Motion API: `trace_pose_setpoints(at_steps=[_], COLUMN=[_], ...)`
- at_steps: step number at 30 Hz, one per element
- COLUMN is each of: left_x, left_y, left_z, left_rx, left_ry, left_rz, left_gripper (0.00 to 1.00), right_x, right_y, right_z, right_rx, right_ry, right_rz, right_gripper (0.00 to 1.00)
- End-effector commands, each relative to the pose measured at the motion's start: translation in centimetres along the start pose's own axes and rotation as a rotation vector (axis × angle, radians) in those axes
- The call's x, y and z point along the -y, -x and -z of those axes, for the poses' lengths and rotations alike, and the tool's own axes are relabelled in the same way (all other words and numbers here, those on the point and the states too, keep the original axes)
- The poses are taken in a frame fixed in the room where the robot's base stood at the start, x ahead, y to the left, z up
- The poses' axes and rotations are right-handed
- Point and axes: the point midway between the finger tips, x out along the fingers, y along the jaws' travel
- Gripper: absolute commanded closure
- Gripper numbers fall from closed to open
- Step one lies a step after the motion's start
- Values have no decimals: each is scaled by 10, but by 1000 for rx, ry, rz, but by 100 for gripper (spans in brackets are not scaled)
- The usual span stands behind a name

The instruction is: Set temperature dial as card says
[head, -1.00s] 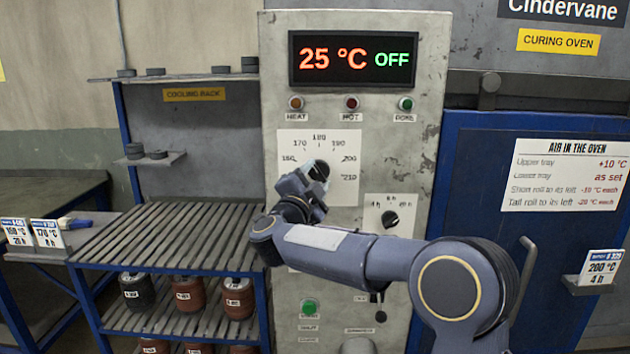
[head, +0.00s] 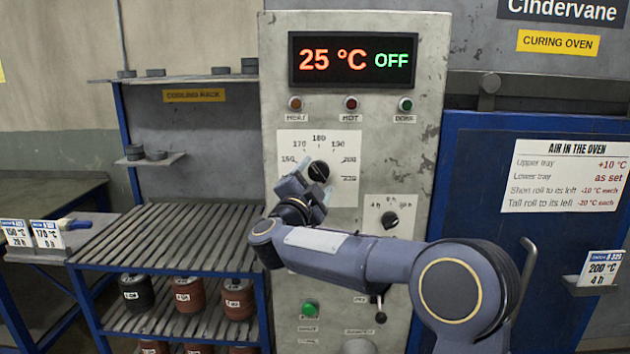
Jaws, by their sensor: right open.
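The arm hides the lower left of the plate. The display (head: 354,60) reads 25 °C OFF. A card (head: 601,267) at the right reads 200 °C, 4 h. Two cards at the left read 150 °C (head: 16,232) and 170 °C (head: 47,234). My left gripper is out of view.
A smaller timer dial (head: 390,219) sits below right, near my forearm. A green button (head: 310,308) and a lever (head: 377,300) are lower on the panel. An air notice (head: 570,188) hangs on the blue oven door. A slatted rack (head: 165,235) stands left.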

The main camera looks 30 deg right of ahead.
Motion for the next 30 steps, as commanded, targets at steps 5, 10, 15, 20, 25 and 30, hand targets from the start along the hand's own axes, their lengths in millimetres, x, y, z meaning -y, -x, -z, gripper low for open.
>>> trace_pose_setpoints(at_steps=[5, 10, 15, 20, 25, 30], left_x=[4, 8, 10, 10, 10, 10], left_y=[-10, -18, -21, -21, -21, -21], left_z=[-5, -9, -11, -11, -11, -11], left_rx=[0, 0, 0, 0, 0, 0], left_ry=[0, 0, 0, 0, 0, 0], left_rz=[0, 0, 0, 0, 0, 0], left_gripper=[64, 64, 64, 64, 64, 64], right_x=[-2, -2, -1, 0, 0, 0], right_y=[26, 55, 73, 76, 76, 76], right_z=[-2, -2, -1, -1, -1, -1], right_rx=[4, 4, 2, 2, 2, 1], right_ry=[-2, 0, 0, 0, 0, 0], right_rz=[4, 3, 1, 0, 0, 0], right_gripper=[32, 32, 32, 32, 32, 32])
